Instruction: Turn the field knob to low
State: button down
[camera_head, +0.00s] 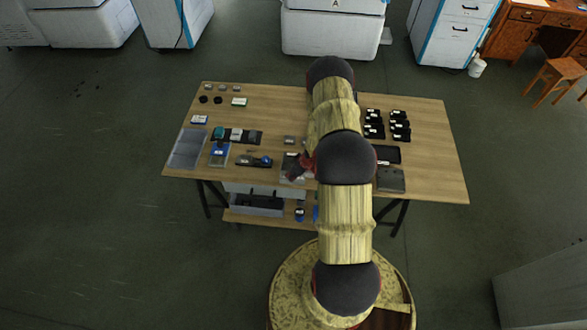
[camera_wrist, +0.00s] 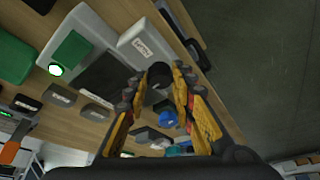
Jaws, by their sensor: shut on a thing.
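In the wrist view a dark round knob (camera_wrist: 160,74) sits between the two fingertips of my gripper (camera_wrist: 158,82). The gripper is shut on this knob. The knob is next to a pale grey unit with a white label (camera_wrist: 143,47); the label's lettering is too small to read surely. The knob's pointer and setting marks cannot be made out. In the head view my gripper (camera_head: 300,166) is low over the front middle of the wooden table, partly hidden by my arm, and the knob cannot be made out.
A green block (camera_wrist: 72,50) with a lit lamp (camera_wrist: 56,70) is left of the gripper in the wrist view. The wooden table (camera_head: 440,150) carries several dark small parts (camera_head: 374,123) at right, a grey tray (camera_head: 188,148) at left, and a dark holder (camera_head: 255,161) near the front.

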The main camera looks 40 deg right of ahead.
jog(key=n+p, duration=0.1)
jog(key=n+y+p, duration=0.1)
jog(key=n+p, duration=0.1)
jog(key=p, duration=0.1)
jog(key=shift+w+d+r+n, duration=0.2)
jog(key=shift+d+r+n, duration=0.05)
jog(key=shift+d+n, duration=0.05)
jog(key=shift+f+n+g+y+p, duration=0.15)
jog(key=shift+n+g+y+p, duration=0.5)
jog(key=shift+n, duration=0.95)
jog(key=c, duration=1.8)
grip_release()
jog(key=shift+c, duration=0.2)
jog(key=o, duration=0.4)
jog(key=shift+f, duration=0.1)
jog(key=shift+c, duration=0.2)
jog(key=shift+s, duration=0.1)
jog(key=v, duration=1.2)
